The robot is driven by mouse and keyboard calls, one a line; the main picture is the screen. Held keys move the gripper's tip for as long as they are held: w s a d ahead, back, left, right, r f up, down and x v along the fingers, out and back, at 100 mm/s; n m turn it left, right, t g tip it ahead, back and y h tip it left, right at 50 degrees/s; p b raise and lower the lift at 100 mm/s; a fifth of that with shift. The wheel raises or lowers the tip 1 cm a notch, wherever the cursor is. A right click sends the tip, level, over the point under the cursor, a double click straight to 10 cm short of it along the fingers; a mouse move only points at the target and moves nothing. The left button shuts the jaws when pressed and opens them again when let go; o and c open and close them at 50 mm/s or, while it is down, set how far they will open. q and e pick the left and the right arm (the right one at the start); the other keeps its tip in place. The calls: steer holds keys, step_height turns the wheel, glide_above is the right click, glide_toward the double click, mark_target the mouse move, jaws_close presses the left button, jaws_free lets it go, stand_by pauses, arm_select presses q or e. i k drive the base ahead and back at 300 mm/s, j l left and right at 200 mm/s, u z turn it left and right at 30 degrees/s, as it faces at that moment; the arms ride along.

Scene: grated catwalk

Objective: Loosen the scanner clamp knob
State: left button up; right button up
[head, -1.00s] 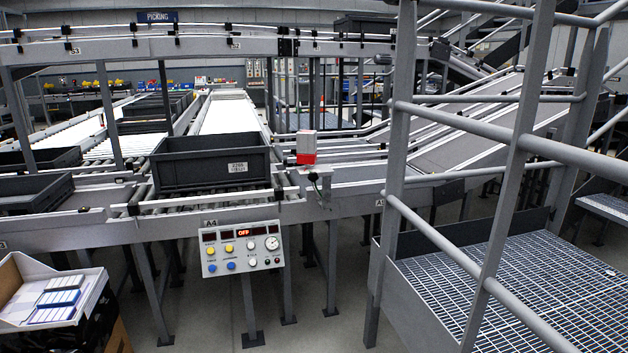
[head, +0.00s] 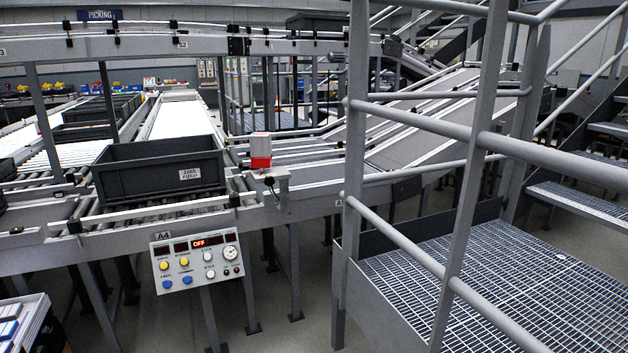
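A red and white device (head: 261,150), probably the scanner, stands on a grey bracket (head: 270,177) at the conveyor's side rail in the head view. A small dark part (head: 269,182) shows on the front of the bracket; it is too small to tell whether it is the clamp knob. Neither of my grippers is in the view.
A grey tote (head: 150,172) sits on the rollers left of the device. A control panel (head: 197,262) marked A4 with an "OFF" display hangs below the conveyor. Grey railings (head: 400,225) and a grated platform (head: 490,275) fill the right. Floor shows beneath the conveyor.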

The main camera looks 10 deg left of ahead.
mark_target(269, 181)
steer(key=i+j+z, duration=0.45)
steer(key=j, duration=0.25)
steer(key=i+j, duration=0.15)
steer(key=j, duration=0.2)
steer(key=i+j, duration=0.15)
steer(key=j, duration=0.15)
steer(key=i+j+z, duration=0.1)
steer(key=j, duration=0.25)
steer(key=i+j, duration=0.2)
steer(key=j, duration=0.15)
